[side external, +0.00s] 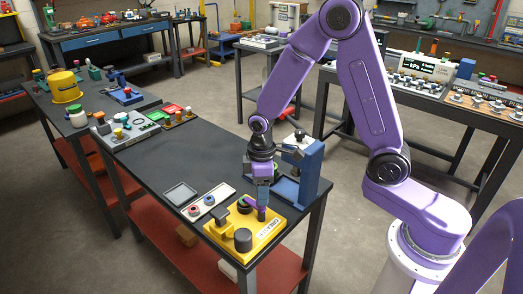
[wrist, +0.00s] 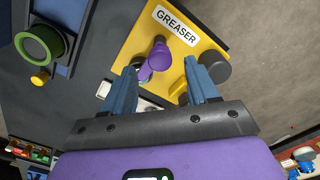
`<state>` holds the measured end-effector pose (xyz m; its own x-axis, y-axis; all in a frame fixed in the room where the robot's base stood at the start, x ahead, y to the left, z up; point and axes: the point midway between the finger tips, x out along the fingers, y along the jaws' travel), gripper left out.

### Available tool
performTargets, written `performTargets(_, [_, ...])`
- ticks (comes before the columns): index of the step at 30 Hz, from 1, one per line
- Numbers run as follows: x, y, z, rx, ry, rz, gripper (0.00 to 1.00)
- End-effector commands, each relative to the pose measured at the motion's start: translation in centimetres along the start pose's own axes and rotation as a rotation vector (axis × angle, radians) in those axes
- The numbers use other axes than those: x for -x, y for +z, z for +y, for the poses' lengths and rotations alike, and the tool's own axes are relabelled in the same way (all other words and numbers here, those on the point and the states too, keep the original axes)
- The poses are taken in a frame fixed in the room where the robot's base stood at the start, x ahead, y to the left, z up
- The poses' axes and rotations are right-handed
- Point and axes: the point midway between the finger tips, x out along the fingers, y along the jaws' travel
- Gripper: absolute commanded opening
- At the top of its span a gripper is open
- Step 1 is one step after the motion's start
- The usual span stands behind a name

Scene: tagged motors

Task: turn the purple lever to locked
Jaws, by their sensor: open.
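The purple lever (wrist: 155,62) is mounted on a yellow panel labelled GREASER (wrist: 125,52). In the wrist view the lever's rounded end lies between the two blue fingertips of my gripper (wrist: 168,68), which are apart. I cannot tell whether either finger touches it. No locked mark can be read in either view.
A dark grey cylinder (wrist: 214,66) stands on the panel beside my right finger. A blue fixture (side external: 308,170) stands close behind my gripper, with a green-ringed part (wrist: 38,44) near it. A white tray with rings (side external: 208,200) and a grey tray (side external: 180,194) lie left.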

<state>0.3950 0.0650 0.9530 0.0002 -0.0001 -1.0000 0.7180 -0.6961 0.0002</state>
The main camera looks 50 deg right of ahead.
Motion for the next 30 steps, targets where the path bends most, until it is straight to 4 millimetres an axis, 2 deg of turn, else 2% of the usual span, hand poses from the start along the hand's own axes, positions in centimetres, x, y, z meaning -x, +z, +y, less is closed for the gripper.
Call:
performTargets(18, [11.5,-0.1,0.0,0.001,0.003,0.006,0.59])
performTargets(24, [13.8,-0.1,0.0,0.001,0.002,0.003,0.59])
performTargets(30, [14.4,0.0,0.0,0.001,0.000,0.001,0.59])
